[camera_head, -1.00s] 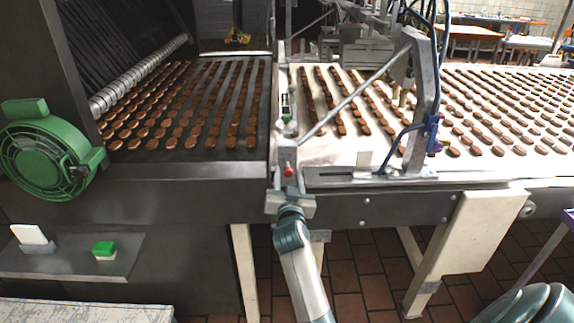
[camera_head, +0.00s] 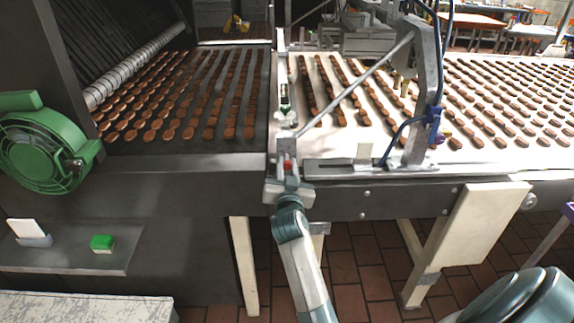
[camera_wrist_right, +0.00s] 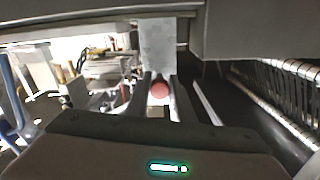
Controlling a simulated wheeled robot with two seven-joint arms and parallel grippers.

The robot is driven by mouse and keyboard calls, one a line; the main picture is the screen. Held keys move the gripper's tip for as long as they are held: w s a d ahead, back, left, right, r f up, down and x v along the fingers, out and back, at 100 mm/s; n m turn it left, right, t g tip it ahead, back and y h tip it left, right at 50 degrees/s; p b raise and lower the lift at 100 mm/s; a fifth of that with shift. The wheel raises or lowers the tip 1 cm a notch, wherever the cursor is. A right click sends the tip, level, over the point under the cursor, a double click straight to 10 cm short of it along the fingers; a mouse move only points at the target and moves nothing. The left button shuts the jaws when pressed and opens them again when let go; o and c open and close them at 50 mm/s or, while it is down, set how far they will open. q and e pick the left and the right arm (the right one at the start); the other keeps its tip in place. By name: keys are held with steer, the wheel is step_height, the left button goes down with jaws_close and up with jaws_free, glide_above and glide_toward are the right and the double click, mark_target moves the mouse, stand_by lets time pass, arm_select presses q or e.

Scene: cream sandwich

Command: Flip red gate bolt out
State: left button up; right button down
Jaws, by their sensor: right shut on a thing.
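The red gate bolt (camera_head: 287,165) shows as a small red knob at the front end of the metal gate between the two conveyor belts. My right gripper (camera_head: 287,172) reaches up to it from below, its fingers on either side of the knob. In the right wrist view the round red bolt end (camera_wrist_right: 160,89) sits between the fingers of my right gripper (camera_wrist_right: 159,95), which is shut on it. The fingers hide part of the bolt, so its exact angle cannot be told. My left gripper is not in view.
A dark belt (camera_head: 170,150) with rows of brown biscuits lies left, a pale belt (camera_head: 310,150) right. A metal frame (camera_head: 420,110) with a diagonal bar stands close right of the gate.

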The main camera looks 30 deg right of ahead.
steer(key=v, duration=0.3)
steer(key=shift+a, duration=0.1)
steer(key=shift+f, duration=0.15)
steer(key=c, duration=1.5)
jaws_free()
steer(key=shift+c, duration=0.2)
steer(key=shift+s, duration=0.1)
